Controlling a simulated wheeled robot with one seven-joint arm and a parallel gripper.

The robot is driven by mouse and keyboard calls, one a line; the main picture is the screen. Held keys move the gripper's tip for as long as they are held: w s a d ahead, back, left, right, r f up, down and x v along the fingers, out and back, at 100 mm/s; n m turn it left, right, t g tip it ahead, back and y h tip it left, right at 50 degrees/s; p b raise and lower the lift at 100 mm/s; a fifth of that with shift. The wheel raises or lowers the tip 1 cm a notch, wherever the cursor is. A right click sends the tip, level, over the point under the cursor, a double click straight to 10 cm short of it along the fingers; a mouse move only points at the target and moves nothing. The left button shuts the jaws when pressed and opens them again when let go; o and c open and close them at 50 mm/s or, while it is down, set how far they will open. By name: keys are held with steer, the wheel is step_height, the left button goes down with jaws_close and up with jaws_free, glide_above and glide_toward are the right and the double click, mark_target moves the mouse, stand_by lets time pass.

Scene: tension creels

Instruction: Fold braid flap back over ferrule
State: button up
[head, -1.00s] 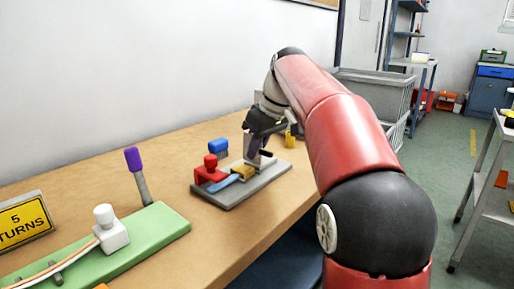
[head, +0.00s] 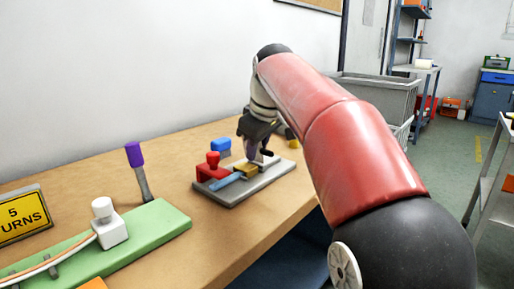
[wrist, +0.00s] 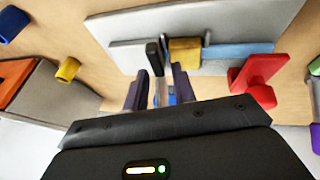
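A grey fixture plate (head: 232,197) lies on the bench with a red clamp (head: 212,168), a blue cable (head: 226,182) and a gold ferrule (head: 246,169) along it. In the wrist view the ferrule (wrist: 184,51) is next to a short black upright piece (wrist: 155,58). My gripper (head: 252,156) is over the far end of the plate. In the wrist view its two dark purple fingers (wrist: 158,88) are apart, just short of the black piece, with a pale strip showing between them. I cannot tell whether they touch it. The braid flap is not clearly distinguishable.
A blue block (head: 220,146) stands behind the plate, and a yellow piece (wrist: 68,69) lies beyond its far end. Bench front right of the board is clear.

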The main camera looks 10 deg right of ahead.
steer(key=shift+r, duration=0.1)
steer(key=p+v, duration=0.1)
steer(key=v, duration=0.6)
steer(key=shift+s+r+p, duration=0.15)
steer(key=shift+r+p, duration=0.15)
steer(key=shift+p, duration=0.05)
